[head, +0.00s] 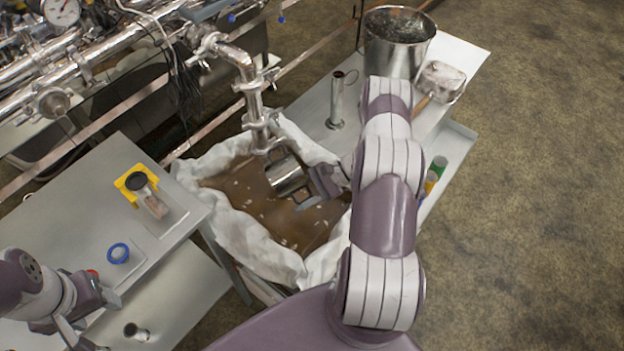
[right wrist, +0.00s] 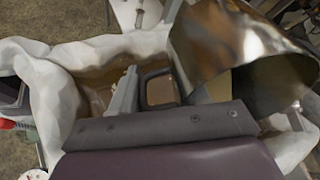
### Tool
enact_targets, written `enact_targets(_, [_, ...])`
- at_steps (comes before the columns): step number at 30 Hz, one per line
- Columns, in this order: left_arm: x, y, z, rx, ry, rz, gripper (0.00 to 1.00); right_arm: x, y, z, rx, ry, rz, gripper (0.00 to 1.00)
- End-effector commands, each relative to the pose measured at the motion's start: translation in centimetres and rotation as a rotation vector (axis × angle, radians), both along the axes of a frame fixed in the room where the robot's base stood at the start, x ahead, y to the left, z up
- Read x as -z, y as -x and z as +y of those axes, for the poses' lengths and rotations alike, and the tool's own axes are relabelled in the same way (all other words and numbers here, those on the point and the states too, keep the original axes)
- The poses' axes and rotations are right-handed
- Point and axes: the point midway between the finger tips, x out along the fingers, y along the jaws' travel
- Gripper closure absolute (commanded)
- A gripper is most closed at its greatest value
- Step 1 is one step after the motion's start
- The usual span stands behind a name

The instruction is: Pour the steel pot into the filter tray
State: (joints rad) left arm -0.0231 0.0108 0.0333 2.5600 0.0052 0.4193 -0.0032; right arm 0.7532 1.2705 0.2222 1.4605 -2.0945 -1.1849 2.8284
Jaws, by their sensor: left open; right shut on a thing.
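The steel pot (head: 287,175) is tilted well over, low above the filter tray. In the right wrist view the pot (right wrist: 235,42) is large, with its mouth toward the lower right and bare metal inside the visible part. My right gripper (head: 322,184) is shut on the pot's dark handle (right wrist: 160,88). The filter tray (head: 252,242) is lined with crumpled white cloth and holds brown liquid with pale flecks. Whether liquid is leaving the pot cannot be told. My left gripper (head: 98,302) is open and empty at the lower left, near the grey side table.
A pipe with a valve (head: 250,85) comes down close behind the pot. A yellow holder (head: 135,182) and blue ring (head: 118,253) are on the left table (head: 75,205).

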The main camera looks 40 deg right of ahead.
Motion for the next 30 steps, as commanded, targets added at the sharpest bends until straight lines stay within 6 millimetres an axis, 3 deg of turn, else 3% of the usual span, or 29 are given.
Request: enact_targets(30, [2.1,0.0,0.0,0.000,0.000,0.000,0.42,-0.4,0.2,-0.9,-0.001,-0.111,-0.019,1.00])
